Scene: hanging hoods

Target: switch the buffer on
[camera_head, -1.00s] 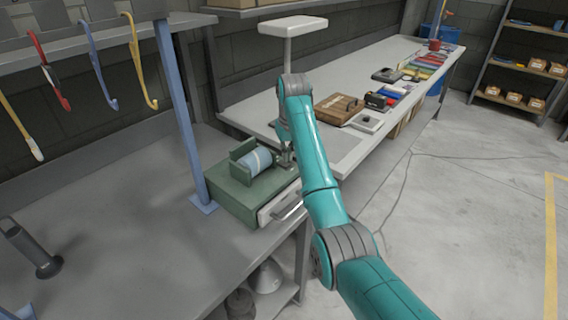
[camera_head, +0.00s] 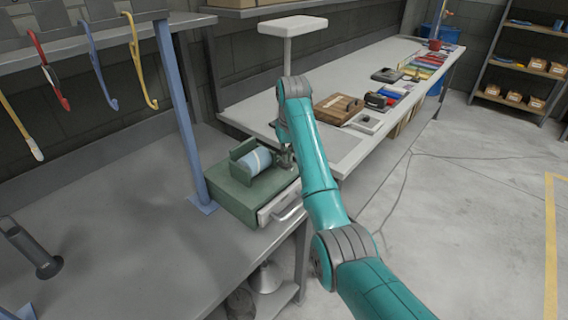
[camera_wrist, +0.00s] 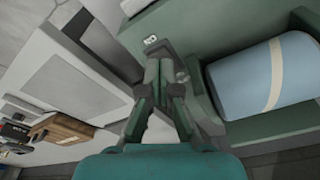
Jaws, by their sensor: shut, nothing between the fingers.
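The buffer (camera_head: 232,192) is a green box-shaped machine on the grey bench, with a light blue roller (camera_head: 253,161) banded in cream on top. The roller also shows large at the right of the wrist view (camera_wrist: 258,80). A small pale plate with dark marks (camera_wrist: 150,40), which looks like the switch, sits on the green surface in the wrist view. My gripper (camera_wrist: 160,60) is shut and empty, its tips close to that plate. I cannot tell whether they touch it. In the head view my gripper (camera_head: 286,160) is beside the roller, partly hidden by my arm.
A white drawer front with a handle (camera_head: 285,208) is on the buffer's near side. A blue post (camera_head: 180,115) stands left of it. Coloured hooks (camera_head: 140,65) hang at upper left. A wooden case (camera_head: 338,109) and several items lie on the far bench.

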